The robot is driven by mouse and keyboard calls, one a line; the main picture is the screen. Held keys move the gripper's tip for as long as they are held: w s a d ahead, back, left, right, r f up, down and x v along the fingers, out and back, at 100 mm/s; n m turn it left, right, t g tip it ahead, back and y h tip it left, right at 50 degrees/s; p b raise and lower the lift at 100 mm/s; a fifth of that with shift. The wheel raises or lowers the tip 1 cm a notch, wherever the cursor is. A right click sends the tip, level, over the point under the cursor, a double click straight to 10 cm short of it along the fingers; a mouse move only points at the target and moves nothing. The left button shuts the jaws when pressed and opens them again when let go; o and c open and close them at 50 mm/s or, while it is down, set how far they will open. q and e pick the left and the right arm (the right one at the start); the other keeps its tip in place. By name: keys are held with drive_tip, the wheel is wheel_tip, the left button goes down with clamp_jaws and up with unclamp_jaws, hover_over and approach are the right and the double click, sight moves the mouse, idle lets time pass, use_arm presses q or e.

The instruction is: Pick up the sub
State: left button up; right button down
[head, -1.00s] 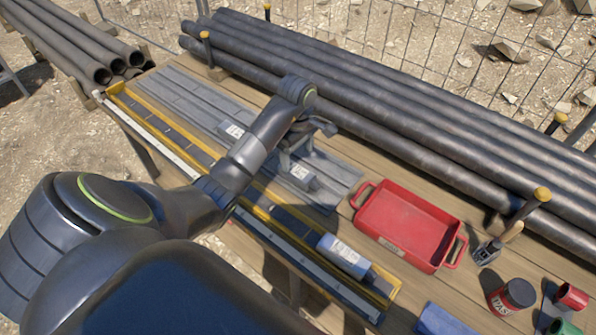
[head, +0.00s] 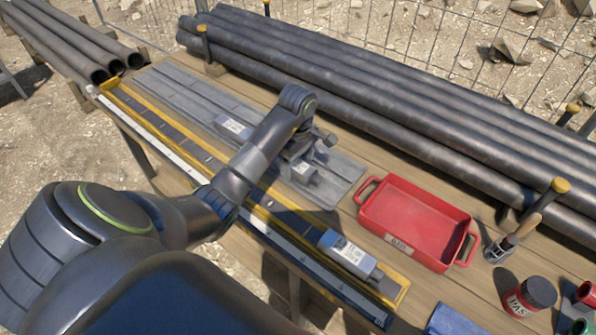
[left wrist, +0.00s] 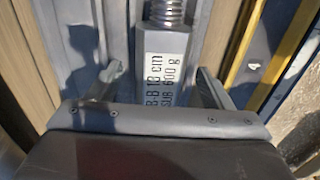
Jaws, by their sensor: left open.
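In the head view the sub (head: 303,171) lies on the grey ribbed mat (head: 335,185), partly hidden by my left arm. My left gripper (head: 308,148) is over it. In the left wrist view the gripper (left wrist: 156,84) is open, with one finger on each side of the sub and gaps between. I cannot tell how far down the fingertips reach. My right gripper is not in view.
Similar labelled pieces lie on the mat (head: 232,127) and in the yellow-edged rack (head: 349,256). A red tray (head: 413,222) stands to the right, near a brush (head: 513,238) and a red-and-black can (head: 530,297). Long dark pipes (head: 400,125) line the table's back.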

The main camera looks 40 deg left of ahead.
sight(298, 165)
use_arm(q)
drive_tip(key=shift+c, duration=0.4)
drive_tip(key=c, duration=1.4)
drive_tip(key=shift+r, duration=0.1)
drive_tip(key=shift+r, duration=0.1)
wheel_tip(298, 165, up, 9)
drive_tip(key=p, duration=0.9)
